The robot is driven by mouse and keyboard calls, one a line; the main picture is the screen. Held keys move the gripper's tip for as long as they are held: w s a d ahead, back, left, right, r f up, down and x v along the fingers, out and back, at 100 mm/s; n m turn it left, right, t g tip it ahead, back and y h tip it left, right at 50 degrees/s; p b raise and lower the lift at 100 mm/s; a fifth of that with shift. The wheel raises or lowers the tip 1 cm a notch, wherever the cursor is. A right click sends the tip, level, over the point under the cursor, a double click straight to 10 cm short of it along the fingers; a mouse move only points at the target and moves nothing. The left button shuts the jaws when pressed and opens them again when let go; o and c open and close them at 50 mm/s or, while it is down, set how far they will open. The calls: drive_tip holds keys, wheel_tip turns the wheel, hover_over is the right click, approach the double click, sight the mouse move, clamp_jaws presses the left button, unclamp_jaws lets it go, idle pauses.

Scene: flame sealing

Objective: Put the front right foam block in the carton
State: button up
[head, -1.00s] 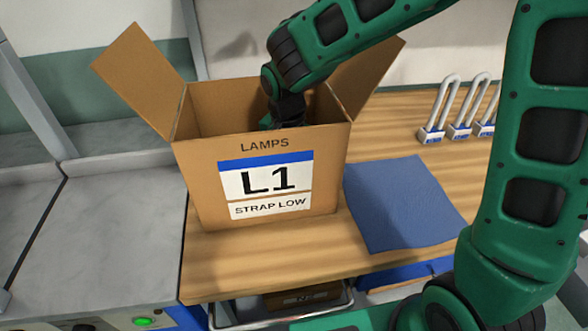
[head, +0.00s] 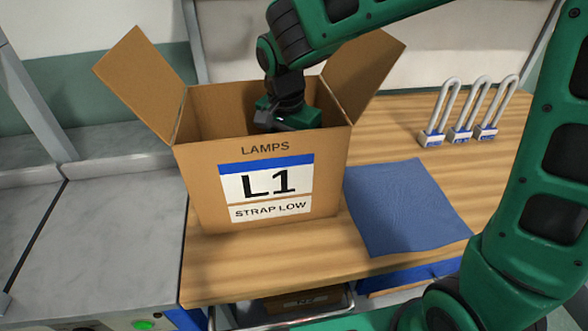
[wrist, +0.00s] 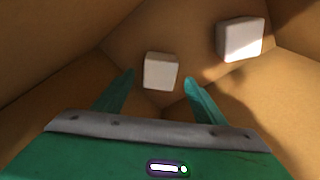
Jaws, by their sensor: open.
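The open carton (head: 205,190), labelled "LAMPS L1 STRAP LOW", stands on the wooden bench with its side flaps spread. My gripper (head: 285,118) is at the carton's mouth, its fingers hidden behind the front wall in the head view. In the wrist view my gripper (wrist: 160,85) is open and points down into the carton. One white foam block (wrist: 161,71) lies on the carton floor, seen between and beyond the fingertips. A second white foam block (wrist: 240,39) lies near a corner, to the upper right. The fingers appear clear of both blocks.
A blue cloth (head: 405,205) lies flat right of the carton. Several U-shaped padlocks (head: 460,132) stand on the bench (head: 250,262) at the back right. A grey stone-like counter (head: 100,230) is on the left. The carton's flaps (head: 358,75) rise beside my arm.

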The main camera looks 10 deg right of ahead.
wheel_tip(320, 180, up, 6)
drive_tip(key=shift+s+a+r, duration=0.25)
drive_tip(key=shift+s+a, duration=0.05)
